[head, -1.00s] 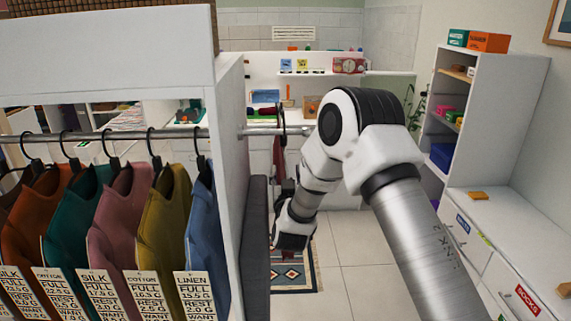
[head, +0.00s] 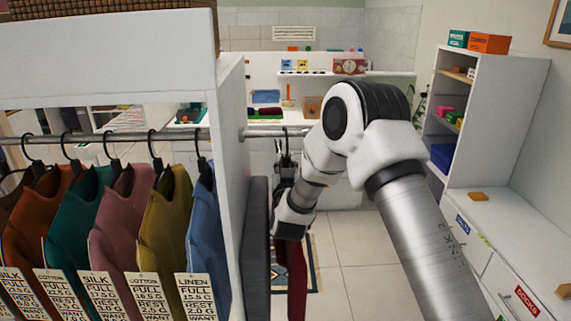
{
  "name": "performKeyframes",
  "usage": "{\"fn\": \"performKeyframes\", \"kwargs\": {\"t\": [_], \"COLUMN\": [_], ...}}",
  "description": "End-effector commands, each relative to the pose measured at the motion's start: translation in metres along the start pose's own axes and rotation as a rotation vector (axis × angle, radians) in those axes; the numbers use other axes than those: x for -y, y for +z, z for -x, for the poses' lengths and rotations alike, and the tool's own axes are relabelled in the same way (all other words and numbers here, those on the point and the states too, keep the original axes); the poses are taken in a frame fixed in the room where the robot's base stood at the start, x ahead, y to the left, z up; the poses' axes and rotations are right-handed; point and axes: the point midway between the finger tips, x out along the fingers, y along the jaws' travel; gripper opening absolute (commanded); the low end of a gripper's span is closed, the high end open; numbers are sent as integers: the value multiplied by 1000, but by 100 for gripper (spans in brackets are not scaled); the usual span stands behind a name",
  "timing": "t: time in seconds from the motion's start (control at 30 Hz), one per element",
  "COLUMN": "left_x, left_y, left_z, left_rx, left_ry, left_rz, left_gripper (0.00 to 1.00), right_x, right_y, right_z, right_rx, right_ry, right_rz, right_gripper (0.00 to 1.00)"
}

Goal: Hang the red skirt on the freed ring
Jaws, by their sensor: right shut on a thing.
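The red skirt (head: 291,278) hangs as a dark red strip below my right gripper (head: 283,188), beside the grey side panel. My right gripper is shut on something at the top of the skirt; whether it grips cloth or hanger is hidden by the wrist. Just above it, a dark hook and hanger piece (head: 285,143) shows at the short rail (head: 262,133) right of the white partition. I cannot tell whether the hook rests on the rail. No separate ring can be made out. My left gripper is not in view.
The grey panel (head: 257,240) stands close left of the skirt. A white drawer unit (head: 500,240) is at the right.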

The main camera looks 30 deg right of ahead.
Motion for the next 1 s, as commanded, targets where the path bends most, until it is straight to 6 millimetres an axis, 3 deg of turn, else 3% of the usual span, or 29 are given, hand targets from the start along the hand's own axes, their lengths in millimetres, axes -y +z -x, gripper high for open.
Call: {"fn": "performKeyframes", "kwargs": {"t": [0.43, 1.0], "left_x": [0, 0], "left_y": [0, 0], "left_z": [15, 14], "left_rx": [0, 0], "left_ry": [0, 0], "left_rz": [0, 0], "left_gripper": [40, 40], "right_x": [0, 0], "right_y": [-30, -33], "right_z": [-6, -7], "right_rx": [-6, -6], "right_ry": [0, 0], "right_rz": [-1, -1], "right_gripper": [0, 0]}}
